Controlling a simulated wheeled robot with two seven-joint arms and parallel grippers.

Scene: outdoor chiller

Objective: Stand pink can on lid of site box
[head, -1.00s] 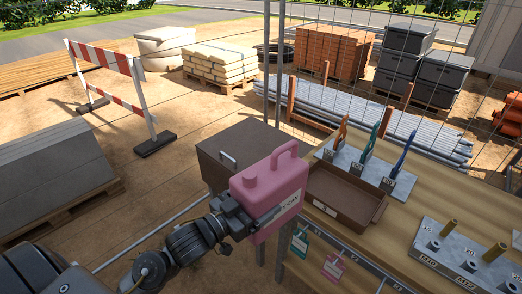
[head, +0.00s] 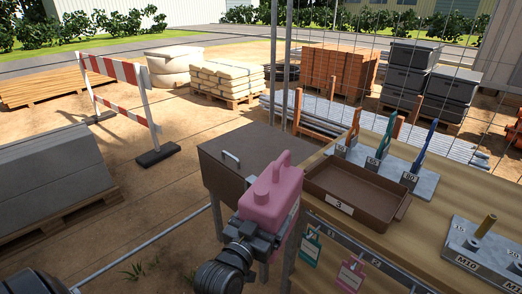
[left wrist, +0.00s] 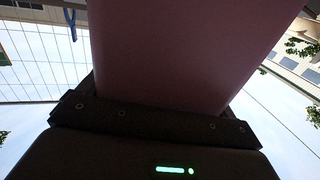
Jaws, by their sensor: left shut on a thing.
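The pink can (head: 272,200) is a jerrycan with a top handle, held upright in front of the site box in the head view. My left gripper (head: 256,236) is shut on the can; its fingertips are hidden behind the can. In the left wrist view the pink can (left wrist: 180,50) fills the middle, right against the gripper (left wrist: 155,120). The site box (head: 235,160) is brown with a metal handle on its closed lid. The can hides the lid's near right part; I cannot tell its height above the lid. My right gripper is out of view.
A wooden bench (head: 430,235) stands right of the box, with a brown tray (head: 350,205) numbered 3, a tool rack (head: 425,185) and a grey socket block (head: 490,250). Tags hang from its front rail. A wire fence rises behind. The lid's left part is bare.

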